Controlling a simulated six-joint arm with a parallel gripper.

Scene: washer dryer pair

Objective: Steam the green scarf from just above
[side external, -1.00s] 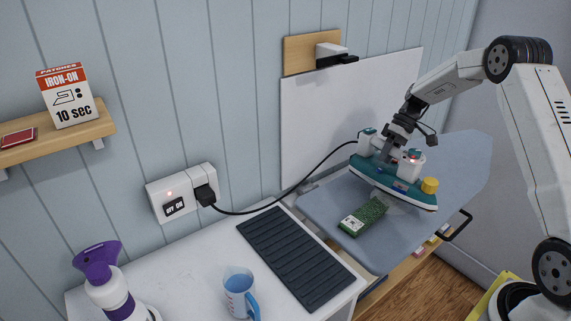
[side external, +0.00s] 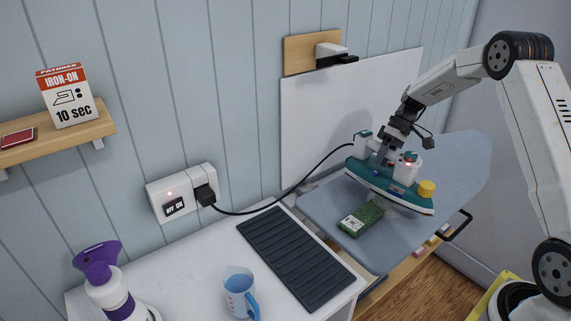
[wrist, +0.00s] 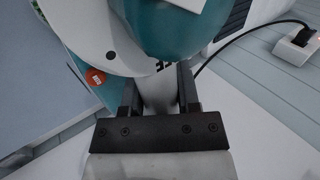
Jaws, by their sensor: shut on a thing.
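The teal and white iron (side external: 390,184) is held over the grey ironing board (side external: 455,165), with a yellow knob at its right end and a small red light. My gripper (side external: 384,153) is shut on the iron's white handle; the wrist view shows both fingers around the handle (wrist: 158,92). The green scarf (side external: 362,217) lies folded on the board with a white label at its near left end. The iron's near edge overlaps the scarf's far end in the side view. I cannot tell the exact gap between them. The wrist view does not clearly show the scarf.
The iron's black cord (side external: 300,190) runs to a wall socket (side external: 183,193) with an on/off switch. A white panel (side external: 335,115) stands behind.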

